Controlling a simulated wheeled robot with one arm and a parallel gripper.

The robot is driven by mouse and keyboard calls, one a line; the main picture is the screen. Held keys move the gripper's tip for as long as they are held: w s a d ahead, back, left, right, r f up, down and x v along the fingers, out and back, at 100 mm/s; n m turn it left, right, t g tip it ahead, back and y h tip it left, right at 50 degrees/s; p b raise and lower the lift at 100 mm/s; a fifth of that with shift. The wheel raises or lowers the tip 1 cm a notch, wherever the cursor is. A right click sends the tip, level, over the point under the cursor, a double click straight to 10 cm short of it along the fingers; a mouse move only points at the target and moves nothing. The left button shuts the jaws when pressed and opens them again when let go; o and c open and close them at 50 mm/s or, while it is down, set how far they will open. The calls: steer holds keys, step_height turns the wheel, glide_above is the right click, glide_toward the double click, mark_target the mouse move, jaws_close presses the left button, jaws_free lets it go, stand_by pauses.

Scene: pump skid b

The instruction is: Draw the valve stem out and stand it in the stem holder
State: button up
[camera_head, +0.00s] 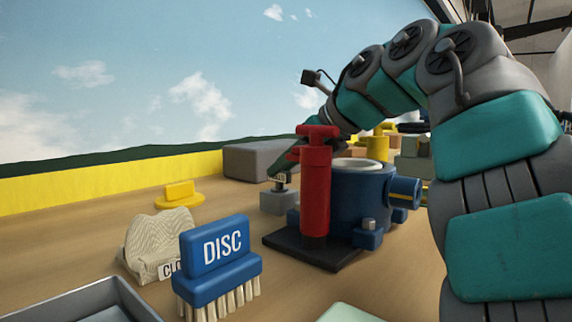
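A red upright cylinder with a T-shaped top (316,190) stands on a black base plate (300,252). Directly behind and to its right is a blue valve or pump body (355,205) with a pale round top and a side port. I cannot tell which part is the valve stem, and no stem holder can be made out for certain. My arm reaches over from the right. My gripper (284,166) is mostly hidden behind the red cylinder, low over a small grey block (279,201) with a small metallic piece on top. Its fingers are too small and covered to read.
In front stand a blue brush labelled DISC (219,258), a cream ribbed block with a partly covered label (158,243) and a grey tray (85,303). A yellow knob-like piece (179,194) lies left, a grey box (250,160) behind.

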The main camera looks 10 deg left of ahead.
steer(key=shift+o, duration=1.4)
steer(key=v, duration=0.7)
steer(key=shift+s+d+r+p, duration=0.15)
steer(key=shift+d+r+p, duration=0.05)
steer(key=shift+d+p, duration=0.15)
steer(key=shift+a, duration=0.1)
